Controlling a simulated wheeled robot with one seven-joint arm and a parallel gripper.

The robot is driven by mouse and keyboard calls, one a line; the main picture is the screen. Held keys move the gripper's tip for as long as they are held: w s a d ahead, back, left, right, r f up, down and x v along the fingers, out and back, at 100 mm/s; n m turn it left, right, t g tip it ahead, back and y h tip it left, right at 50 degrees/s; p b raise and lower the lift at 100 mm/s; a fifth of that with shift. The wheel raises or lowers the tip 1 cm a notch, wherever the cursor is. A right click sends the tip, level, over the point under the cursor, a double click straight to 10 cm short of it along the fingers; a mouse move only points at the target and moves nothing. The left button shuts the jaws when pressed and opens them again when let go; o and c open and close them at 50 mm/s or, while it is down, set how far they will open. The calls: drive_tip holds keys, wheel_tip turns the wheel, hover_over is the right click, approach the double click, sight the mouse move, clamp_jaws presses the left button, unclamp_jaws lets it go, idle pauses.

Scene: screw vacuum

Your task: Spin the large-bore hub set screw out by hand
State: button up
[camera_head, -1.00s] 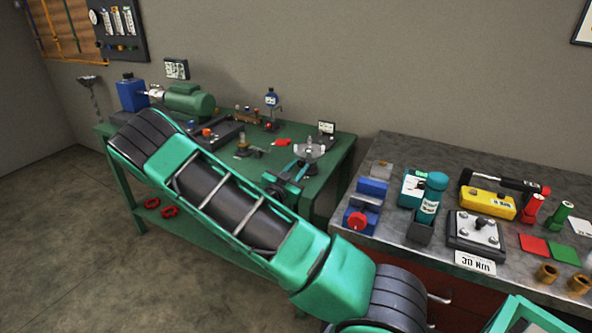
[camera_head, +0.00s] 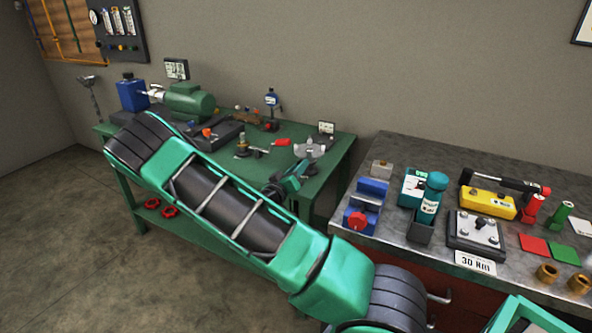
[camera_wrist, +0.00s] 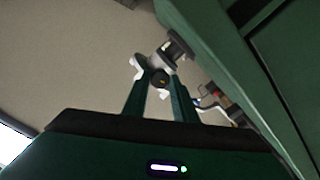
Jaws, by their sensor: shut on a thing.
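A pale grey fixture with spread arms (camera_head: 310,150) stands at the right end of the green bench. In the wrist view the grey hub (camera_wrist: 150,64) sits beyond my fingers, by a dark cylinder. My gripper (camera_head: 302,166) reaches up to the fixture from its front. In the wrist view my gripper (camera_wrist: 157,84) has its two green fingers on either side of a small dark round part (camera_wrist: 159,79) at the hub, which I take for the set screw. The fingers are shut on it. Its thread and seating are hidden.

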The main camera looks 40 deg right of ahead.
drive_tip(key=n, duration=0.5)
drive_tip(key=shift+w+a+n, duration=0.1)
drive_tip(key=shift+n, duration=0.3)
drive_tip(key=n, duration=1)
drive_tip(key=shift+n, duration=0.4)
drive_tip(key=shift+f+n, duration=0.1)
drive_tip(key=shift+n, duration=2)
drive_tip(key=o, duration=1)
drive_tip(key=shift+o, duration=0.2)
